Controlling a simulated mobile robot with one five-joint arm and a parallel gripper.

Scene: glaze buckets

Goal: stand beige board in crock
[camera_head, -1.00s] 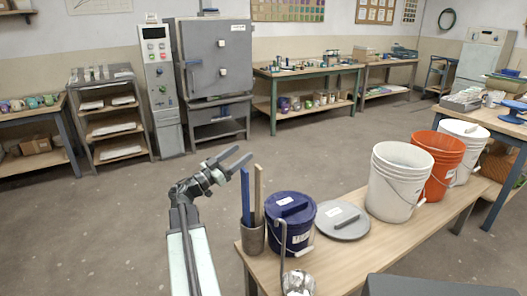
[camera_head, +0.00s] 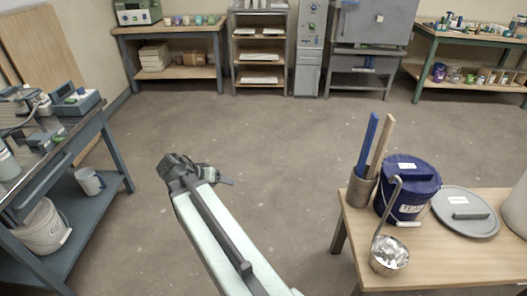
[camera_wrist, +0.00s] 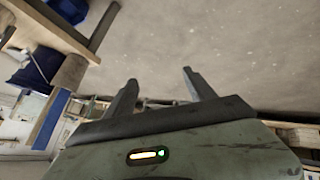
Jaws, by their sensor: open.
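The beige board (camera_head: 382,145) stands in the grey crock (camera_head: 362,188), leaning slightly to the right. A blue board (camera_head: 367,145) stands in the crock beside it. Their lower ends are hidden inside the crock. The crock is at the left end of the wooden table. My gripper (camera_head: 226,181) is well to the left of the crock, over the open floor, touching nothing. In the wrist view my gripper's two fingers (camera_wrist: 155,83) are apart with nothing between them. The crock (camera_wrist: 71,72) and beige board (camera_wrist: 46,124) show at the left there.
A dark blue lidded bucket (camera_head: 407,188), a ladle (camera_head: 388,256) and a grey lid (camera_head: 465,211) are on the wooden table (camera_head: 450,262). A blue-grey workbench (camera_head: 75,150) is at the left. The floor between is clear.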

